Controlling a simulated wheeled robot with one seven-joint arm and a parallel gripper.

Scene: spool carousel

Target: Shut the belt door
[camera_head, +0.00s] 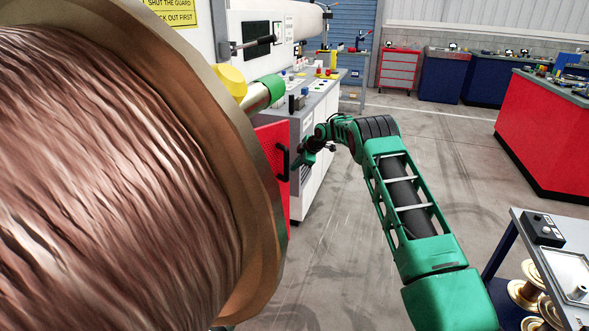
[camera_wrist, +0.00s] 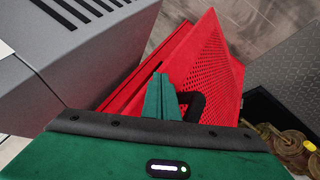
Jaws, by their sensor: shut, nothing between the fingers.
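The belt door (camera_head: 271,142) is a red panel with a black handle (camera_head: 282,160), partly hidden behind the big spool in the head view. In the wrist view the door (camera_wrist: 208,62) shows as a perforated red panel, standing at an angle to other red sheet beside the grey machine body, so it looks ajar. Its black handle (camera_wrist: 196,104) is just right of my fingers. My gripper (camera_wrist: 159,82) is shut and empty, its green fingers close in front of the door. I cannot tell whether they touch it. In the head view my gripper (camera_head: 304,164) is beside the handle.
A large copper-wire spool (camera_head: 110,170) fills the left. The grey machine body (camera_wrist: 70,60) is beside the door. Open floor (camera_head: 345,255) lies below my arm. A table (camera_head: 535,250) with brass spools is at right.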

